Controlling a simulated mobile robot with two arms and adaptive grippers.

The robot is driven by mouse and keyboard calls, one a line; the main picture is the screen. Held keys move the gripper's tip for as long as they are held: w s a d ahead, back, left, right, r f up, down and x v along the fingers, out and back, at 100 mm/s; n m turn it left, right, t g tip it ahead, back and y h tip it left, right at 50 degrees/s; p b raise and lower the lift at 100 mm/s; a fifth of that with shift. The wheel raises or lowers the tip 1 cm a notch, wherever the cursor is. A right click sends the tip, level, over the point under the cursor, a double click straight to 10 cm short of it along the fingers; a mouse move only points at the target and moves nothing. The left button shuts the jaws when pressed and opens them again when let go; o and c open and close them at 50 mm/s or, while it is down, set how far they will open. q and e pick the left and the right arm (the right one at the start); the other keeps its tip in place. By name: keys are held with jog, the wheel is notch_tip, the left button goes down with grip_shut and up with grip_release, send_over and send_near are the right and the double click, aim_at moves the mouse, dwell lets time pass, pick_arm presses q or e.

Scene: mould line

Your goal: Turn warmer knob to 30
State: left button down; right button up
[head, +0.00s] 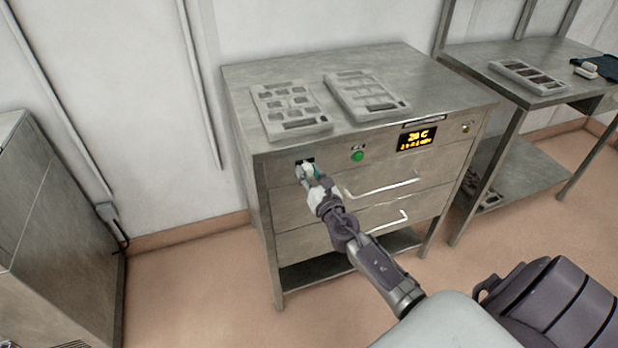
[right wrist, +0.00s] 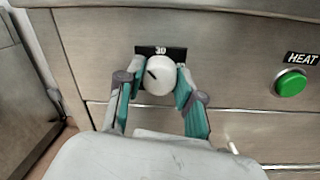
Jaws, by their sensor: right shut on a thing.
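The warmer knob (right wrist: 160,76) is a round white dial on the steel warmer's front panel, with a dark pointer line slanting to the upper left. A black label above it reads 30 (right wrist: 160,51). My right gripper (right wrist: 158,88) has its teal fingers on both sides of the knob and is shut on it. In the head view my right gripper (head: 310,173) is at the left end of the warmer's front (head: 285,168), and mostly hides the knob. The orange display (head: 417,138) seems to read in the twenties with a C; its digits are blurred. My left gripper is not in view.
A green HEAT button (right wrist: 291,83) is right of the knob. Two drawers with pale handles (head: 385,185) are below the panel. Two grey moulds (head: 290,109) lie on the warmer's top. A steel table (head: 480,58) stands to the right, a steel cabinet (head: 60,200) to the left.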

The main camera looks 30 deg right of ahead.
jog(key=m+b, duration=0.1)
jog(key=m, duration=0.3)
jog(key=shift+f+m+b, duration=0.1)
jog(key=shift+m+b, duration=0.75)
jog(key=shift+m, duration=1.25)
jog(key=shift+m+h, duration=0.3)
jog(key=shift+h, duration=0.1)
jog(key=o, duration=1.2)
jog(key=shift+c, duration=0.2)
jog(key=shift+s, duration=0.25)
jog(key=v, duration=1.1)
jog(key=shift+s, duration=0.3)
